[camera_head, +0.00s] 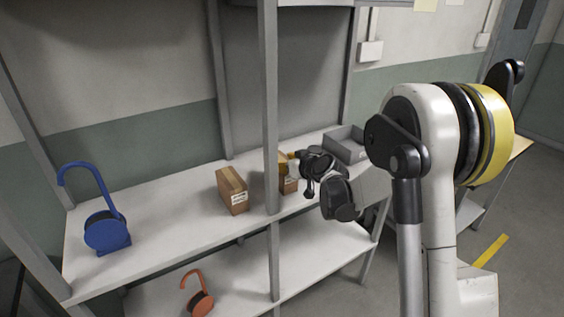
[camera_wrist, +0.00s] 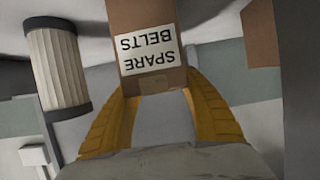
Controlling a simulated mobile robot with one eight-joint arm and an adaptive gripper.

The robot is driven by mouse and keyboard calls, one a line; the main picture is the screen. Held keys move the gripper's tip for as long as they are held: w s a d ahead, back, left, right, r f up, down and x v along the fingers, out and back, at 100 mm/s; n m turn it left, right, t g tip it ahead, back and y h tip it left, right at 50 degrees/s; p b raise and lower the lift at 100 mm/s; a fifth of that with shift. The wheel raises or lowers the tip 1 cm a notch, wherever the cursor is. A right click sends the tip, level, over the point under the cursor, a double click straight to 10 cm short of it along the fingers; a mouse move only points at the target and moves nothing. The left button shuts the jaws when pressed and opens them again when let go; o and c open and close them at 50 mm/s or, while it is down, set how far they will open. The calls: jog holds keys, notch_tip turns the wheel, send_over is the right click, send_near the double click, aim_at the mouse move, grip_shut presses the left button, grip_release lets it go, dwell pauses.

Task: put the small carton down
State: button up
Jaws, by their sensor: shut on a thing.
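A small brown carton with a white "SPARE BELTS" label (camera_wrist: 150,62) sits between the yellow fingers of my gripper (camera_wrist: 158,88) in the wrist view, its print upside down there. My gripper is shut on it. In the head view, my gripper (camera_head: 294,162) is over the upper shelf, just right of the grey post, and the carton (camera_head: 289,186) is partly hidden by the post and the gripper. Its lower end is close to the shelf top; I cannot tell whether it touches.
A second brown carton (camera_head: 232,191) stands left of the grey post (camera_head: 270,130) on the upper shelf (camera_head: 165,225). A grey bin (camera_head: 346,146) is to the right and a blue hooked object (camera_head: 105,230) far left. A ribbed pale cylinder (camera_wrist: 57,68) shows in the wrist view.

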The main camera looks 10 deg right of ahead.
jog(key=o, duration=1.3)
jog(key=shift+s+d+r+p, duration=0.1)
jog(key=shift+s+r+p, duration=0.2)
jog(key=shift+p, duration=0.1)
jog(key=p+v, duration=0.2)
jog(key=v, duration=0.9)
jog(key=shift+s+p, duration=0.15)
jog(key=shift+p, duration=0.2)
